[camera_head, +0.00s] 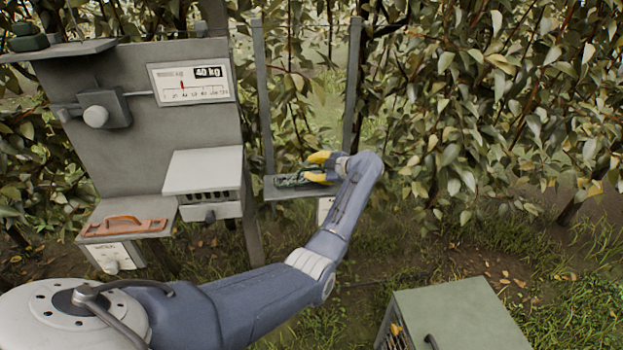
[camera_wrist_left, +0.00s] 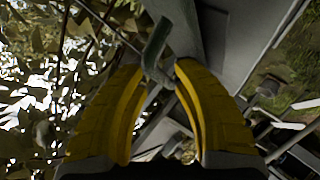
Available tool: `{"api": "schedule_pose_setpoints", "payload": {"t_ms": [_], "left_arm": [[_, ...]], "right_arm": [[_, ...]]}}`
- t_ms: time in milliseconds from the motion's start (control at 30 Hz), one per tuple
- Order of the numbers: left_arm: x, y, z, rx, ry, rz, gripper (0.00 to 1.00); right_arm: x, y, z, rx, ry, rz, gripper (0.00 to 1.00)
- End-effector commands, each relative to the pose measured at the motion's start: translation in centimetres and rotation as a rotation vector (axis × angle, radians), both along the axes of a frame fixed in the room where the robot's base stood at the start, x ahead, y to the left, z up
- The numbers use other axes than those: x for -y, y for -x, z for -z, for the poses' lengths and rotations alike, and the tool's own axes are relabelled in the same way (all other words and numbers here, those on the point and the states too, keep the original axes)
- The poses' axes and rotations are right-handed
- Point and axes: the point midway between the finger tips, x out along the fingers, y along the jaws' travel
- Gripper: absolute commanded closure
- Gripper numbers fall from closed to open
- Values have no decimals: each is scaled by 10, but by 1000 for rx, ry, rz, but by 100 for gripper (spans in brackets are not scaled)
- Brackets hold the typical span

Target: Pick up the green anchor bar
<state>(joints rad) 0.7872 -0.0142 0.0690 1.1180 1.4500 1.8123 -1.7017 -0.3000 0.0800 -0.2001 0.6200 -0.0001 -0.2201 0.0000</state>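The green anchor bar (camera_head: 292,182) appears as a small dark green piece on a narrow grey shelf between two upright posts. In the left wrist view the green bar (camera_wrist_left: 156,45) extends from between the yellow fingertips. My left gripper (camera_head: 309,167) has its yellow fingers apart, right beside the bar at the shelf. In the wrist view the left gripper (camera_wrist_left: 159,68) has the bar's near end in the gap between its tips. Firm contact on both sides is not clear. Part of the bar is hidden by the fingers. My right gripper is not in view.
Grey posts (camera_head: 354,85) rise behind the shelf (camera_head: 268,190). A grey panel with a 40 kg scale (camera_head: 192,82) stands left, with an orange handle (camera_head: 124,226) on a lower ledge. A dark green object (camera_head: 28,40) sits top left. A green box (camera_head: 465,310) stands front right.

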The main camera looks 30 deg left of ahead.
Motion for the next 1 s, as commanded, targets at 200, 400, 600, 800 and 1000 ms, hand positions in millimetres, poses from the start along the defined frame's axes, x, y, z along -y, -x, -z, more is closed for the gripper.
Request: {"api": "schedule_pose_setpoints", "payload": {"t_ms": [200, 400, 600, 800, 1000], "left_arm": [[0, 0, 0, 0, 0, 0, 87], [0, 0, 0, 0, 0, 0, 100], [0, 0, 0, 0, 0, 0, 100], [0, 0, -2, 0, 0, 0, 100], [0, -1, -14, 2, 0, 0, 100]], "right_arm": [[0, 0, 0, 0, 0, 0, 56], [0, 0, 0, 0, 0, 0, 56], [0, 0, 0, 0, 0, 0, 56], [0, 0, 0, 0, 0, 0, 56], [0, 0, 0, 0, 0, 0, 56]]}}
